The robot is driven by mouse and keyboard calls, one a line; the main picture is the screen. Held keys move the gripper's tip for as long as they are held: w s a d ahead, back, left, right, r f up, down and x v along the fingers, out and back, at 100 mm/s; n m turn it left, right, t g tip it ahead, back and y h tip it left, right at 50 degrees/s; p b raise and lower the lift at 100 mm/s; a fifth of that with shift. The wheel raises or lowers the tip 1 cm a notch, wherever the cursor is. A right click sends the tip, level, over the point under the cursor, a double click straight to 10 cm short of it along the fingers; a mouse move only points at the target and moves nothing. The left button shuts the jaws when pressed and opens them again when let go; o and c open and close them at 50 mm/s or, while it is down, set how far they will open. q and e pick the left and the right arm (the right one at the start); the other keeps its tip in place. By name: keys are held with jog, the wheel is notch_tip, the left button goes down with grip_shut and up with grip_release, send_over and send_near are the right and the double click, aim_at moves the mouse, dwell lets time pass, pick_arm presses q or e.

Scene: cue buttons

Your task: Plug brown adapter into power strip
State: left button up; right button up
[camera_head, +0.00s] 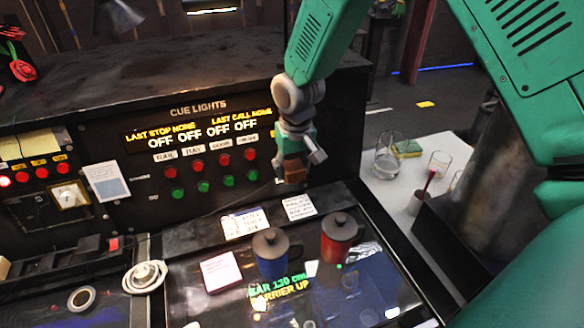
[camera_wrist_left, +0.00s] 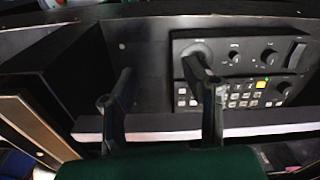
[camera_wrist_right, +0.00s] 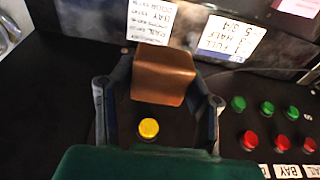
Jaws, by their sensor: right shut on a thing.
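My right gripper (camera_head: 296,178) is shut on the brown adapter (camera_head: 293,168), a small blocky piece, in front of the right end of the black cue light panel. In the right wrist view the adapter (camera_wrist_right: 163,74) sits between the two fingertips of this gripper (camera_wrist_right: 157,92). It is held clear of the surfaces, as far as I can tell. My left gripper (camera_wrist_left: 160,95) shows only in the left wrist view, with its fingers apart and nothing between them. I cannot clearly identify the power strip; a dark bar with a small red part (camera_head: 114,243) lies at the left of the desk.
The cue light panel (camera_head: 205,130) has red and green buttons; a yellow button (camera_wrist_right: 149,127) is below the adapter. A blue mug (camera_head: 270,255) and a red mug (camera_head: 338,237) stand on the desk screen. A white cable coil (camera_head: 145,277) lies left. Glasses stand on a white table (camera_head: 386,190) at right.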

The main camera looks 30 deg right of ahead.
aim_at(292, 165)
jog(key=shift+r+p, duration=1.45)
jog(key=shift+r, duration=0.25)
jog(key=shift+f, duration=0.1)
